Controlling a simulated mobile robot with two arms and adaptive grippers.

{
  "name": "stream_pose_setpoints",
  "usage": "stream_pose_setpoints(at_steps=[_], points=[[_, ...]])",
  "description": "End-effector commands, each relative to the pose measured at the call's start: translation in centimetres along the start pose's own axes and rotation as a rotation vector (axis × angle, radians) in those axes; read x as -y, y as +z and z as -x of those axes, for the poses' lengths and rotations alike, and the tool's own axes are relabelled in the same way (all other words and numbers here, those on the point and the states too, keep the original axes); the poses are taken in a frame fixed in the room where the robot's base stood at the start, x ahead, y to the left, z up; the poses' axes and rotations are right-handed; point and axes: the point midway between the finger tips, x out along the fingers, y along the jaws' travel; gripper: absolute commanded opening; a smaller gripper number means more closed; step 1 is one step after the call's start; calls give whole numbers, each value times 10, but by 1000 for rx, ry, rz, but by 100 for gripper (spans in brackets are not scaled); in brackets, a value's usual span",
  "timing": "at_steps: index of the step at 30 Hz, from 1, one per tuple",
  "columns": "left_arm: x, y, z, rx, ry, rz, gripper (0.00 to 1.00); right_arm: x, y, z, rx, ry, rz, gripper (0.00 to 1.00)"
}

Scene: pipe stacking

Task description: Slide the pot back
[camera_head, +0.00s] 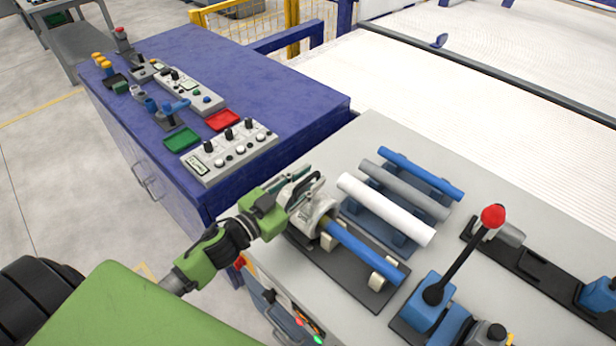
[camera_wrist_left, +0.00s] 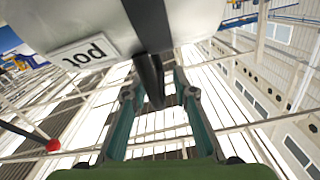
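The pot (camera_head: 314,216) is a light grey, rounded body at the left end of a dark base plate (camera_head: 330,268). In the left wrist view the pot (camera_wrist_left: 60,18) fills the top, with its "pot" label (camera_wrist_left: 82,54) upside down. A black handle (camera_wrist_left: 150,75) sticks out from it. My left gripper (camera_head: 296,185) is at the pot's upper left side. In the wrist view its two teal fingers (camera_wrist_left: 158,88) stand apart on either side of the handle, with gaps visible. My right gripper is not in view.
A blue pipe (camera_head: 362,252) lies on cream supports, one end at the pot. White (camera_head: 385,208), grey (camera_head: 405,190) and blue (camera_head: 420,172) pipes lie on a rack behind. A red-knobbed lever (camera_head: 465,250) stands at right. A blue cabinet (camera_head: 290,100) with control boxes is at left.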

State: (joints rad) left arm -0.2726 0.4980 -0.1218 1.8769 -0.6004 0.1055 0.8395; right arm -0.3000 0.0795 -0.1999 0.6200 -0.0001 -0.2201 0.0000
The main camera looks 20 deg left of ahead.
Motion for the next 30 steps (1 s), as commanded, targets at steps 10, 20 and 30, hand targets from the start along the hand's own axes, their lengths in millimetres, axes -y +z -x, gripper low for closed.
stream_pose_setpoints(at_steps=[10, 20, 30], points=[[0, 1, 0, 1, 0, 1, 2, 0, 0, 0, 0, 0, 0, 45], [15, 4, 0, 5, -1, -2, 0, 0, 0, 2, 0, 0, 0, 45], [96, 19, 0, 4, -8, -6, 0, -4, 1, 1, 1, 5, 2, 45]])
